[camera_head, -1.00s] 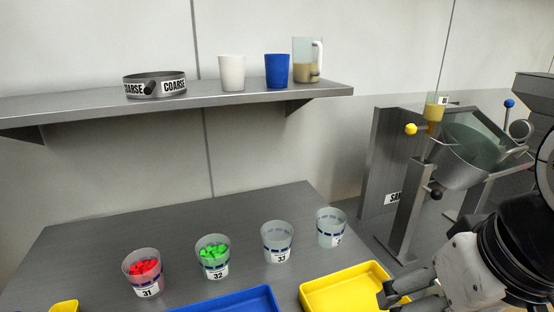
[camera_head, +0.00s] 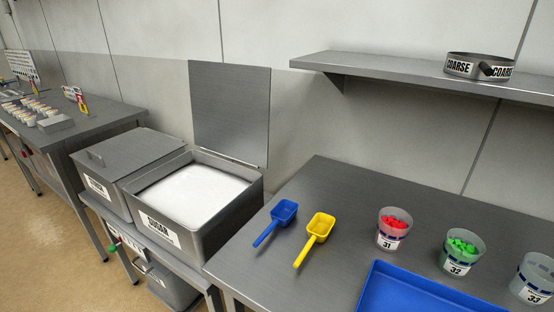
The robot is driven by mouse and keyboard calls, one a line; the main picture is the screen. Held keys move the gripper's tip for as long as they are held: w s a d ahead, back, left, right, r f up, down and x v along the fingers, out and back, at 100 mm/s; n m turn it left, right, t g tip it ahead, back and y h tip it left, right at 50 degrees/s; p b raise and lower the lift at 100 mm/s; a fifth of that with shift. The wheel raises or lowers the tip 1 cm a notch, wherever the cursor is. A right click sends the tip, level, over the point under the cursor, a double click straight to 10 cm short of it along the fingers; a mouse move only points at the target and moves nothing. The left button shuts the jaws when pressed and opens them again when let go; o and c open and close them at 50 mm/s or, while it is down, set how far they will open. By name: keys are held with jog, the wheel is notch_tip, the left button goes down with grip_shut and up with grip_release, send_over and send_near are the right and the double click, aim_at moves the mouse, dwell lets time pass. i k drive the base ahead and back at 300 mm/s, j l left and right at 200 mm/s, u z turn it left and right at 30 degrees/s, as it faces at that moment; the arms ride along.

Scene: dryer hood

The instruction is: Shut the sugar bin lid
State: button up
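The sugar bin (camera_head: 222,232) is a grey metal box labelled SUGAR, left of centre, filled with white sugar (camera_head: 190,194). Its lid (camera_head: 230,112) stands open, upright at the back edge near the wall. A bin (camera_head: 128,158) to its left has a flat lid with a handle, lying shut. My gripper is outside the current view.
A steel table (camera_head: 300,262) right of the bin holds a blue scoop (camera_head: 283,212), a yellow scoop (camera_head: 320,226), a blue tray (camera_head: 400,290) and numbered cups (camera_head: 393,229). A wall shelf (camera_head: 420,80) hangs above. Open floor (camera_head: 40,230) lies front left.

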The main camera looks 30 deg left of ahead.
aim_at(230, 102)
jog(key=u, duration=1.45)
jog(key=z, duration=0.3)
jog(key=i+j+z, duration=0.15)
jog(key=z, duration=0.2)
jog(key=i+j+z, duration=0.1)
jog(key=j+z, duration=0.25)
jog(key=i+j+z, duration=0.1)
jog(key=z, duration=0.25)
jog(key=i+j+z, duration=0.15)
jog(key=j, duration=1.2)
jog(key=i+j+z, duration=0.15)
jog(key=j, duration=1.25)
jog(key=k+l, duration=0.05)
